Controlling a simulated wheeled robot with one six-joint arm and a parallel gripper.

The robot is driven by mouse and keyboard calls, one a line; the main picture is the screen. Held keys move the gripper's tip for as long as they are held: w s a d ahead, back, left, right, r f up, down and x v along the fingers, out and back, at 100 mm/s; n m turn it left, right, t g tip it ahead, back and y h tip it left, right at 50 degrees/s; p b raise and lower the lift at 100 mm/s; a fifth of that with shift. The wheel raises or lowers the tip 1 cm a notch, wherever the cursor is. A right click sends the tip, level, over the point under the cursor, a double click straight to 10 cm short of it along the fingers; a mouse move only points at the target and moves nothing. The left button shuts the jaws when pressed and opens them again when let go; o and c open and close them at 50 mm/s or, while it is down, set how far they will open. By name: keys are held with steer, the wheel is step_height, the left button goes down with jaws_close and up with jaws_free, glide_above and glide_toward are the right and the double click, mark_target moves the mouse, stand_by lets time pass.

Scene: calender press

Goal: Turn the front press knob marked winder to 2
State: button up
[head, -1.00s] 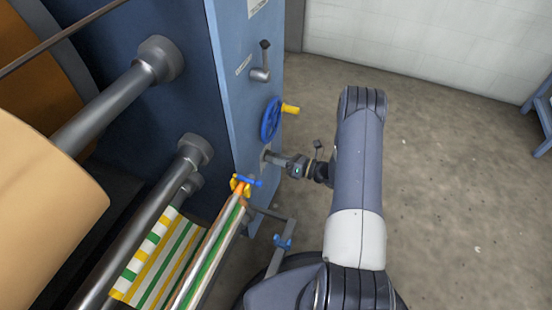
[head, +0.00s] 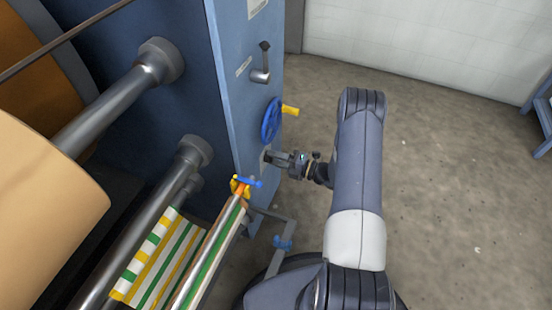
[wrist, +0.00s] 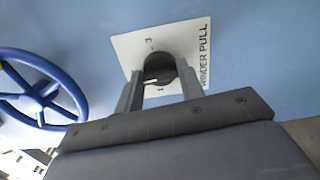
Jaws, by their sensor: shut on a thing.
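The winder knob (wrist: 159,68) is a round black knob on a white plate (wrist: 132,46) marked "WINDER PULL", on the blue press panel. Small marks beside it are too blurred to read surely. My gripper (wrist: 158,86) is shut on the knob, one finger on each side, in the wrist view. In the head view my gripper (head: 272,157) reaches the side of the press below the blue handwheel, and it hides the knob there.
A blue handwheel (head: 271,121) with a yellow handle is close above my gripper; it also shows at left in the wrist view (wrist: 38,92). A grey lever (head: 261,70) sits higher. Rollers and a striped web (head: 150,262) lie left. Open floor (head: 450,180) is at right.

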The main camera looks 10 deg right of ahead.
steer(key=shift+m, duration=0.6)
steer(key=o, duration=1)
steer(key=p+v, duration=0.2)
steer(key=v, duration=0.9)
steer(key=shift+w+a, duration=0.15)
steer(key=b+x, duration=0.2)
steer(key=x, duration=0.8)
steer(key=shift+a, duration=0.25)
steer(key=shift+w, duration=0.15)
